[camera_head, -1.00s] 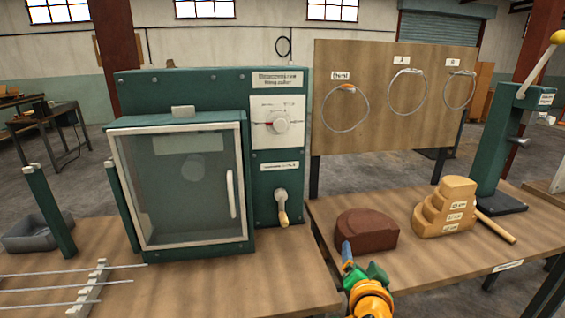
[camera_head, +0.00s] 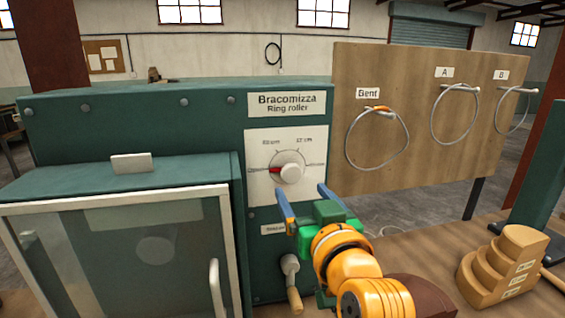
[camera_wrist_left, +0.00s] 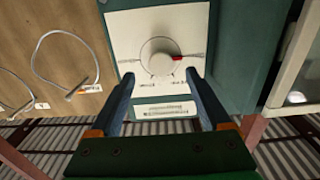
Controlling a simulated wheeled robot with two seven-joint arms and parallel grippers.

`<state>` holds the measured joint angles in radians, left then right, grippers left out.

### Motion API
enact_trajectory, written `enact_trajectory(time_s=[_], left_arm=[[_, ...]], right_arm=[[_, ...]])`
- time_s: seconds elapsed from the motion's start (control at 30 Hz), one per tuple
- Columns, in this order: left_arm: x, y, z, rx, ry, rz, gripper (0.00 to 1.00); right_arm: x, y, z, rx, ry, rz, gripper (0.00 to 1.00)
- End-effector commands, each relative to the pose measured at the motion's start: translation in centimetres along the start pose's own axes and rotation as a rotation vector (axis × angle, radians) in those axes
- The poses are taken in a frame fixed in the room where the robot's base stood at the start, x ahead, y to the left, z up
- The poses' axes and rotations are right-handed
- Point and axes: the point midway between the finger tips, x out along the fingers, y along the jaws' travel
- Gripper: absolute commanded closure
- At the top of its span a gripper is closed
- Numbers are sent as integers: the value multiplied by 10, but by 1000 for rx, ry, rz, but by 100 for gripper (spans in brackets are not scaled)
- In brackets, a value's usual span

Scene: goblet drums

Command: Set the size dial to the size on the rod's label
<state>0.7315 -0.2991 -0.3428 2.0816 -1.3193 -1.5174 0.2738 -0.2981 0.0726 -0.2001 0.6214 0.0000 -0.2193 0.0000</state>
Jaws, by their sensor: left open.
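The size dial (camera_head: 291,172) is a pale round knob on a white plate on the front of the green ring roller (camera_head: 180,125). Its red pointer points left, and size marks, too blurred to read surely, stand above it. The dial also shows upside down in the left wrist view (camera_wrist_left: 158,57). My left gripper (camera_head: 303,190) is open and empty, just below and in front of the dial, its two blue fingers pointing towards the plate. In the left wrist view the fingertips (camera_wrist_left: 159,76) lie either side of the dial's lower edge, apart from it. No rod or rod label is in view now. My right gripper is not in view.
A crank handle (camera_head: 291,280) hangs below the dial. The roller's glass door (camera_head: 110,255) is at left. A wooden board (camera_head: 420,125) with hanging rings stands at right. Stepped wooden blocks (camera_head: 503,265) and a brown block (camera_head: 425,297) sit on the bench.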

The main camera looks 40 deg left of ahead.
Motion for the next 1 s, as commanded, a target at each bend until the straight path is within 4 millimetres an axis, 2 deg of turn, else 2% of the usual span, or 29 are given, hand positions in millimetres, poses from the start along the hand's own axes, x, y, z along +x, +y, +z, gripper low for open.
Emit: enact_trajectory(time_s=[0.13, 0.3, 0.43, 0.73, 1.0], left_arm=[[10, -1, -4, -1, 1, -4, 19], [45, -1, -5, 4, 0, -4, 19], [64, -1, -4, 2, 1, -2, 19], [71, 0, 0, -1, 0, 0, 19], [71, 0, 0, -1, 0, 0, 92]], right_arm=[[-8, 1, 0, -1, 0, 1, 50], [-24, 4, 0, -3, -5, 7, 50], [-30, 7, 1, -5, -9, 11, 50], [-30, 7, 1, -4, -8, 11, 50], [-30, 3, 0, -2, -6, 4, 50]])
